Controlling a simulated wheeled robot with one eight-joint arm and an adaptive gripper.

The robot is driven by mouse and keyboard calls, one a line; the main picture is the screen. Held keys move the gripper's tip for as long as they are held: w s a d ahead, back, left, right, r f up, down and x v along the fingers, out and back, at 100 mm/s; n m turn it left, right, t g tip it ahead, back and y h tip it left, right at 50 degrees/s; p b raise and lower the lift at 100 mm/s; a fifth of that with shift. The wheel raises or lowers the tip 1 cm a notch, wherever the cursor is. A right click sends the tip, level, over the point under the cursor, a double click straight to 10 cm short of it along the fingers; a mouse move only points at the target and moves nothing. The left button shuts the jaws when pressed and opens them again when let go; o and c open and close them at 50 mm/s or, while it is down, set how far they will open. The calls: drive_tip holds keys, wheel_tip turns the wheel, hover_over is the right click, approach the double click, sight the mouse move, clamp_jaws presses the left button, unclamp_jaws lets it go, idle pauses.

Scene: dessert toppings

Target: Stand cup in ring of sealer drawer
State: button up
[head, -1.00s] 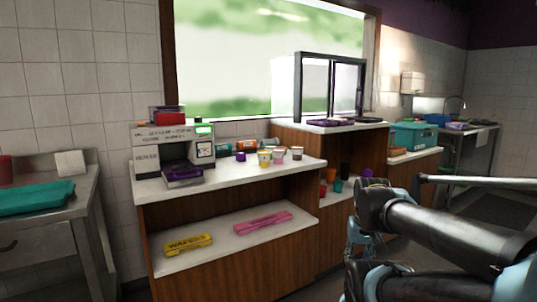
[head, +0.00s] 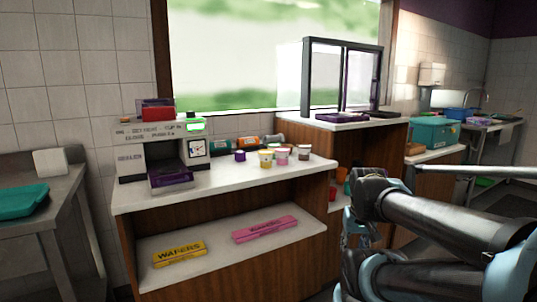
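The grey and white sealer (head: 132,158) stands at the left end of the white counter. Its dark purple drawer (head: 170,179) sticks out at the front; the ring in it is too small to make out. To the right on the counter stand a small purple cup (head: 240,156), a white and yellow cup (head: 266,160), a pink cup (head: 281,157) and a brown-topped cup (head: 304,153). My gripper (head: 353,240) is at the right, low and in front of the counter, apart from the cups. Its fingers are not clear, and I see nothing held.
Bottles lie behind the cups. A yellow wafers box (head: 180,252) and a pink box (head: 265,229) lie on the lower shelf (head: 215,250). A dark-framed glass case (head: 342,78) stands on the higher counter. A steel table with a teal tray (head: 20,201) is at the left.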

drive_tip(key=o, duration=0.5)
drive_tip(key=shift+s+a+r, duration=0.1)
drive_tip(key=shift+s+r, duration=0.1)
drive_tip(key=o, duration=0.7)
drive_tip(key=shift+w+a+r+n, duration=0.15)
drive_tip(key=shift+w+a+r, duration=0.15)
drive_tip(key=shift+r, duration=0.25)
drive_tip(key=shift+w+a+r+n, duration=0.15)
drive_tip(key=shift+w+a+r, duration=0.05)
drive_tip(key=shift+w+r, duration=0.25)
drive_tip(key=shift+c, duration=0.2)
wheel_tip(320, 180, up, 26)
drive_tip(key=n+t+y, duration=0.6)
drive_tip(key=t, duration=0.1)
hover_over(275, 145)
drive_tip(key=s+d, duration=0.7)
drive_tip(key=s, duration=0.2)
drive_tip(key=x, duration=1.1)
drive_tip(key=shift+f, duration=0.45)
drive_tip(key=shift+a+x, duration=0.25)
drive_tip(key=shift+x, duration=2.35)
